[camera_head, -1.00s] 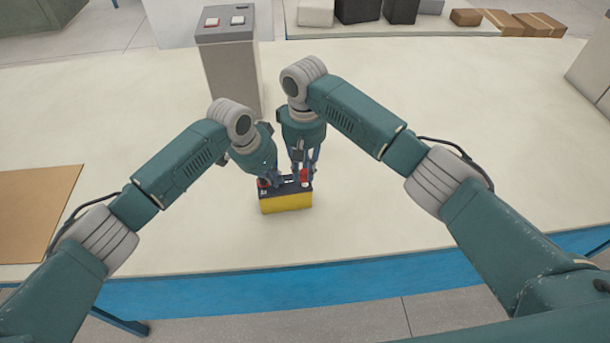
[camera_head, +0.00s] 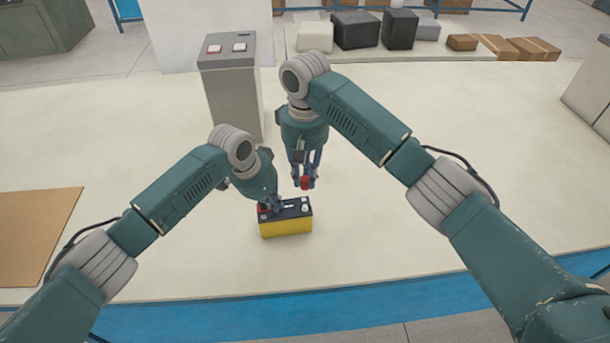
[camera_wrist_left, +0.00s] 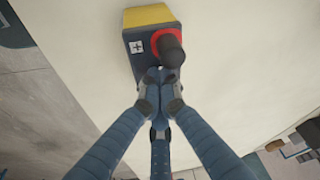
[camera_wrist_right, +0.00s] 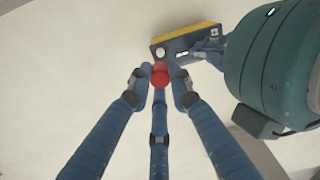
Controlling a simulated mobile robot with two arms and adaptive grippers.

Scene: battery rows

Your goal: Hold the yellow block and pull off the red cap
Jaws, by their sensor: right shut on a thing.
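The yellow block (camera_head: 286,228) is a battery-like box with a black top, standing upright on the table. It also shows in the left wrist view (camera_wrist_left: 148,15) and the right wrist view (camera_wrist_right: 190,36). My right gripper (camera_head: 304,182) is shut on the red cap (camera_wrist_right: 159,77) and holds it above the block, apart from it. A bare pale post (camera_wrist_right: 160,53) shows on the block's top below. My left gripper (camera_wrist_left: 158,78) has its fingertips together at the block's top, beside a dark post with a red ring (camera_wrist_left: 168,45). Whether anything is between those fingertips is hidden.
A grey box with red and white buttons (camera_head: 230,85) stands behind the grippers. A brown board (camera_head: 35,230) lies at the left. Several boxes (camera_head: 358,30) stand at the back. The table (camera_head: 420,190) is clear to the right of the block.

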